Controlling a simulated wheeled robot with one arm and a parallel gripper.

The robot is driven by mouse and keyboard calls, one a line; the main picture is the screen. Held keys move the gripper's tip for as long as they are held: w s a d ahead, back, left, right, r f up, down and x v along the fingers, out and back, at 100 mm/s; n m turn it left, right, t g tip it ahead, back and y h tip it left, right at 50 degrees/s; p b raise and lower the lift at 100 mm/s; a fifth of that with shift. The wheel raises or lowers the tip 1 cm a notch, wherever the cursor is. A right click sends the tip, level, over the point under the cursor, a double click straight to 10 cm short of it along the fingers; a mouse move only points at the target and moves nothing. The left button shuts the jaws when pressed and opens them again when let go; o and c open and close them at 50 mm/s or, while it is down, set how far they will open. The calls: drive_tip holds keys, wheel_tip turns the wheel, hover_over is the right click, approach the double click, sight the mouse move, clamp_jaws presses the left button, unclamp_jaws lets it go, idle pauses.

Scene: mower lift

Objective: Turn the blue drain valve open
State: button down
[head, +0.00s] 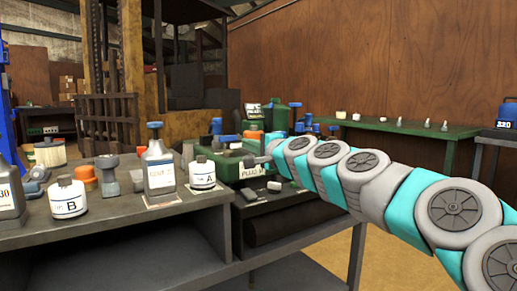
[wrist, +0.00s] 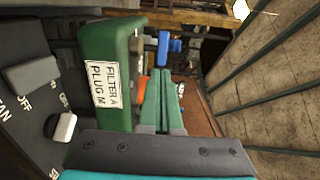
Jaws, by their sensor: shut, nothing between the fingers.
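A blue valve-like handle (wrist: 164,46) shows in the wrist view, just beyond the tips of my gripper (wrist: 163,73). My gripper's two green fingers lie together with nothing between them. A small gap seems to separate the fingertips from the blue handle, but I cannot tell its depth. In the head view my arm reaches in from the right to the green machine (head: 234,165), with its end beside the machine's label. The fingertips are hard to make out there. I cannot tell which blue part in the head view is the valve.
A green box labelled FILTER A PLUG (wrist: 83,50) stands left of my fingers, above a dark panel with a white knob (wrist: 64,127). In the head view, a grey bench (head: 110,222) holds bottles and jars. A green table (head: 405,127) stands behind my arm.

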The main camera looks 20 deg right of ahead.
sight(234, 139)
drive_tip(key=shift+x, duration=2.9)
